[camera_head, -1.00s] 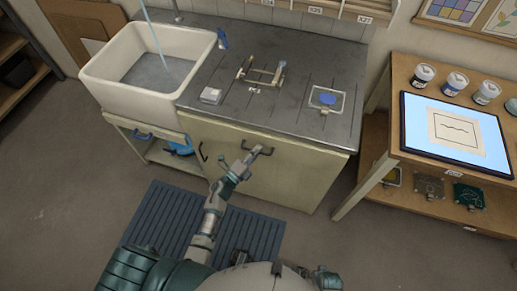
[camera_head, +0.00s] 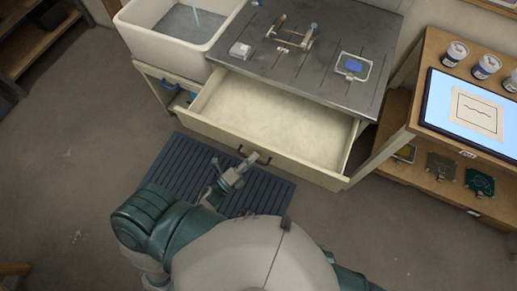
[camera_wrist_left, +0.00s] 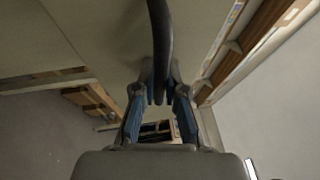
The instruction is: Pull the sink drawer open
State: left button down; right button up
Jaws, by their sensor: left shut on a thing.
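The sink drawer (camera_head: 270,110) stands pulled out from under the grey counter, and its pale inside looks empty. Its front panel (camera_head: 310,170) faces me and carries a dark handle (camera_head: 268,155). My left gripper (camera_head: 250,161) is at this handle and shut on it. In the left wrist view the dark curved handle (camera_wrist_left: 160,40) runs between the two blue-padded fingers of my left gripper (camera_wrist_left: 160,97). My right gripper is not in view.
A white sink (camera_head: 180,40) with running water is at the upper left. The counter (camera_head: 300,70) holds a small frame, a white block and a tray. A wooden shelf (camera_head: 420,110) stands right of the drawer. A ribbed blue mat (camera_head: 265,190) lies below.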

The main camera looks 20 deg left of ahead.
pick_arm(q)
jog(key=shift+s+a+f, duration=0.15)
jog(key=shift+s+a, duration=0.05)
jog(key=shift+a, duration=0.1)
jog(key=c, duration=1.3)
grip_release()
jog(key=shift+o, duration=0.5)
jog(key=shift+a, duration=0.25)
jog(key=v, duration=1.2)
